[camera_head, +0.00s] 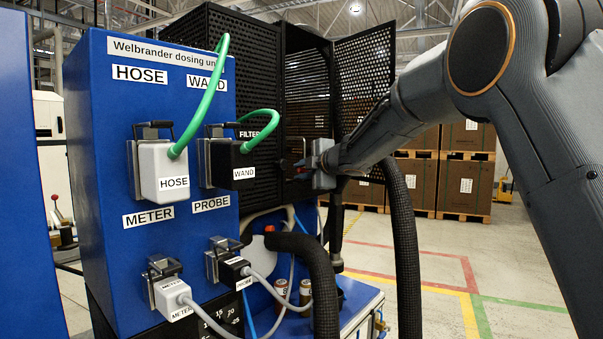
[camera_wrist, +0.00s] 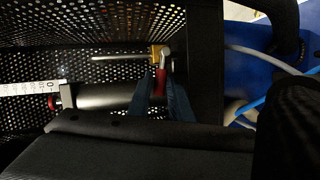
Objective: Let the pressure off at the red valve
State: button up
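The red valve lever (camera_wrist: 161,82) hangs from a brass and silver fitting (camera_wrist: 159,53) inside the black mesh cage in the wrist view. My gripper (camera_wrist: 162,92) is in front of it, its two dark bluish fingers apart on either side of the lever's lower end. I cannot tell whether they touch it. In the head view my gripper (camera_head: 304,170) reaches into the open black filter cage (camera_head: 306,90), and the valve cannot be made out clearly there.
A dark cylinder (camera_wrist: 105,97) with a red end lies left of the fingers. A thick black hose (camera_head: 402,235) hangs below my arm. The blue dosing unit (camera_head: 100,235) with green hoses stands left. The mesh door (camera_head: 365,70) is swung open beside my arm.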

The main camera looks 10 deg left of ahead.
jog(key=shift+o, duration=1.2)
jog(key=p, duration=0.2)
jog(key=shift+r+p, duration=0.2)
jog(key=shift+p, duration=0.1)
jog(key=r+m+g+p, duration=0.1)
jog(key=p, duration=0.4)
jog(key=shift+w+d+m, duration=0.1)
jog(key=shift+m, duration=0.3)
